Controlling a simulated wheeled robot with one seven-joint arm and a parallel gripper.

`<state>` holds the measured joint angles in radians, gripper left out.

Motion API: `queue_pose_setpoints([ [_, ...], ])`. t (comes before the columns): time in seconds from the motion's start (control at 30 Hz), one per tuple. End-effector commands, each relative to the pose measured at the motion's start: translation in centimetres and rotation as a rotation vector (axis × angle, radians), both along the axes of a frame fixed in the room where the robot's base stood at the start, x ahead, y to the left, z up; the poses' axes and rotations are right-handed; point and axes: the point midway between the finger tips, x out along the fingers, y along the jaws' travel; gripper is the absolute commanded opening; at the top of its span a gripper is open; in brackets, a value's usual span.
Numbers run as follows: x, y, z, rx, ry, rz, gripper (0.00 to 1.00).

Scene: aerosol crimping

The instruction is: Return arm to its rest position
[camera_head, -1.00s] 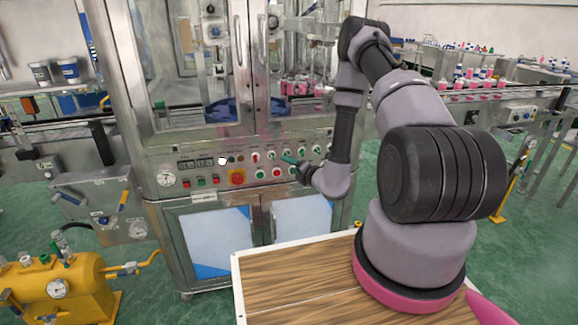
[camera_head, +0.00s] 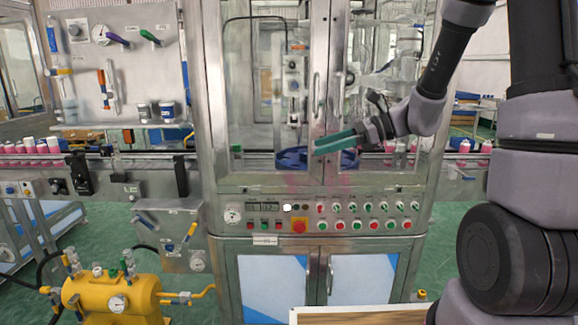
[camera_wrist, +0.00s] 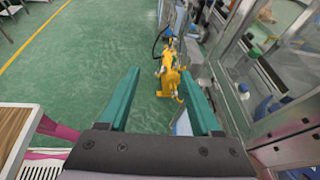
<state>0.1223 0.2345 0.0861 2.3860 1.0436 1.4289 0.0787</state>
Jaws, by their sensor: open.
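My gripper (camera_head: 336,142) is in front of the glass doors of the crimping machine (camera_head: 212,120) in the head view, above its button panel (camera_head: 365,224). Its green fingers point left. In the wrist view my gripper (camera_wrist: 160,97) shows two green fingers spread wide apart with nothing between them. The green floor (camera_wrist: 95,50) shows beyond the fingers, and the machine's frame stands close on the right in that view.
A yellow tank (camera_head: 112,298) with gauges stands on the floor at lower left; it also shows ahead in the wrist view (camera_wrist: 169,75). A conveyor with pink bottles (camera_head: 32,147) runs left of the machine. A wooden top (camera_head: 360,316) lies at the bottom. Open floor lies left.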

Motion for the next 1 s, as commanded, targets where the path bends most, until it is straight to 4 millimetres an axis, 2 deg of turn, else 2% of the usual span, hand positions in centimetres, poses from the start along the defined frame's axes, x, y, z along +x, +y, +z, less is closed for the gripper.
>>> queue_pose_setpoints([
  [0.03, -1.7, -0.2, 1.2, -0.074, -0.085, 0.063, 0.65],
  [0.2, -6.5, -2.3, 3.2, -0.34, -0.349, 0.258, 0.65],
  [0.4, -10.5, -6.6, 5.3, -0.676, -0.665, 0.445, 0.65],
  [0.7, -13.7, -13.4, 9.8, -1.154, -1.067, 0.622, 0.65],
  [0.83, -14.3, -15.0, 11.1, -1.27, -1.152, 0.654, 0.65],
  [1.0, -14.5, -15.6, 11.6, -1.315, -1.182, 0.667, 0.65],
])
